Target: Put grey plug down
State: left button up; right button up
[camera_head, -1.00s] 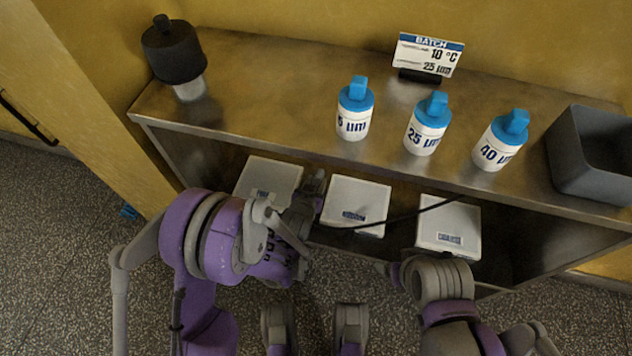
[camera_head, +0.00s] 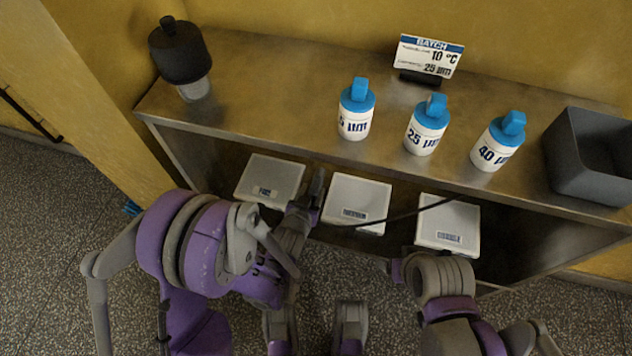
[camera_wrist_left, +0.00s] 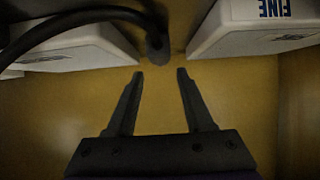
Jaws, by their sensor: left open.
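The grey plug (camera_wrist_left: 157,45) shows in the left wrist view at the end of a dark cable (camera_wrist_left: 80,18), between two white boxes. My left gripper (camera_wrist_left: 160,73) is open; its fingertips are just short of the plug, with a visible gap between them. In the head view my left gripper (camera_head: 316,188) reaches into the lower shelf between the left and middle boxes, and the plug is hidden there. The cable (camera_head: 405,214) runs right across the middle box. My right arm (camera_head: 440,278) is at the lower right; its fingers cannot be made out.
White boxes stand on the lower shelf: the left one marked FINE (camera_head: 270,180), a middle one (camera_head: 358,195) and a right one (camera_head: 448,220). Above are three blue-capped bottles (camera_head: 427,130), a batch sign (camera_head: 430,55), a grey bin (camera_head: 575,165) and a black-topped container (camera_head: 180,55).

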pick_arm(q)
jog(key=v, duration=0.5)
jog(key=shift+s, duration=0.1)
jog(key=shift+a+r, duration=0.25)
jog(key=shift+a, duration=0.15)
jog(key=s+a+r+n+g+y, duration=0.1)
jog(key=s+a+r+g, duration=0.2)
jog(key=s+a, duration=0.4)
jog(key=s+a+r+n+g+y, duration=0.2)
jog(key=s+a+r+g, duration=0.2)
jog(key=s, duration=0.8)
jog(key=a+r, duration=0.2)
jog(key=a, duration=0.2)
jog(key=shift+r, duration=0.25)
jog(key=shift+r+p, duration=0.1)
jog(key=shift+p, duration=0.2)
